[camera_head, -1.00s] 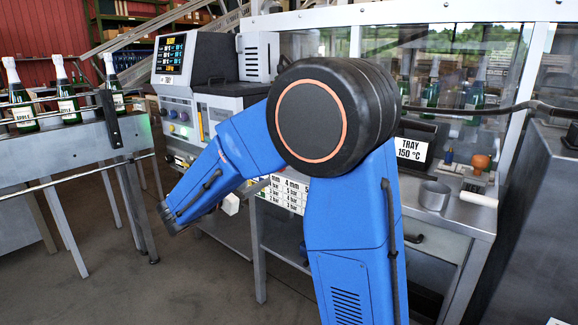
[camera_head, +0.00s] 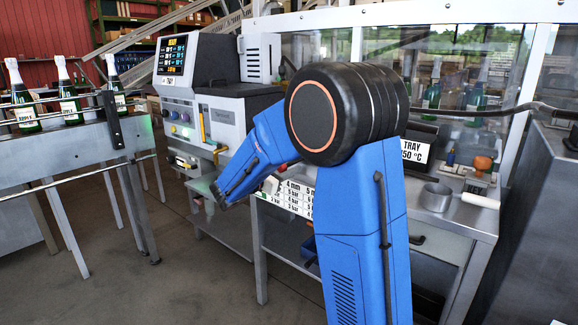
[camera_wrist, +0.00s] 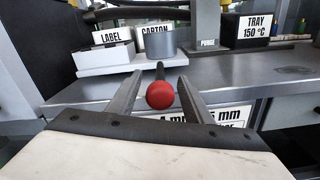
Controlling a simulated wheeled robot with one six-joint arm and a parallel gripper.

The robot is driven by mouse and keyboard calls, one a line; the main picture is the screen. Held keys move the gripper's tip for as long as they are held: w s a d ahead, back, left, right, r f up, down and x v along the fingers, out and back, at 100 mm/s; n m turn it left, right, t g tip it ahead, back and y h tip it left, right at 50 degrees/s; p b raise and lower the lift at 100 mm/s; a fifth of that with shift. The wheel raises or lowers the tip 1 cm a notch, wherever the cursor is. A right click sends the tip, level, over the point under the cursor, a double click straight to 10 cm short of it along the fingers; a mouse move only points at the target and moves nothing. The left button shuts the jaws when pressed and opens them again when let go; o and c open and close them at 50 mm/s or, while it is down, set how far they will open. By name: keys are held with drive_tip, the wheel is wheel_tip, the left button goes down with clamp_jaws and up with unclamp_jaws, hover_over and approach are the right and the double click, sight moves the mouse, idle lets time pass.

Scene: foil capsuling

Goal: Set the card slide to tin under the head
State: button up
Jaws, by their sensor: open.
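In the wrist view my gripper (camera_wrist: 157,92) is open, with one finger on each side of a red ball knob (camera_wrist: 160,95) on a dark rod. I cannot tell whether a finger touches it. Beyond the knob, signs reading LABEL (camera_wrist: 112,36) and CARTON (camera_wrist: 153,29) stand at a pale plate (camera_wrist: 98,62), with a grey cylinder (camera_wrist: 160,42) in front. I read no tin sign, and cannot tell which part is the card slide. In the head view my gripper (camera_head: 217,198) is small, in front of the bench; the knob cannot be made out there.
A machine with a lit screen (camera_head: 173,55) stands behind my arm. A printed pressure card (camera_head: 292,197) hangs on the bench front. A TRAY 150 °C sign (camera_wrist: 258,27) and a PURGE post (camera_wrist: 207,22) stand farther right. Bottles (camera_head: 68,92) stand on a conveyor at left.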

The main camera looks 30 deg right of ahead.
drive_tip(key=shift+w+d, duration=0.25)
drive_tip(key=shift+d, duration=0.4)
drive_tip(key=shift+c, duration=0.3)
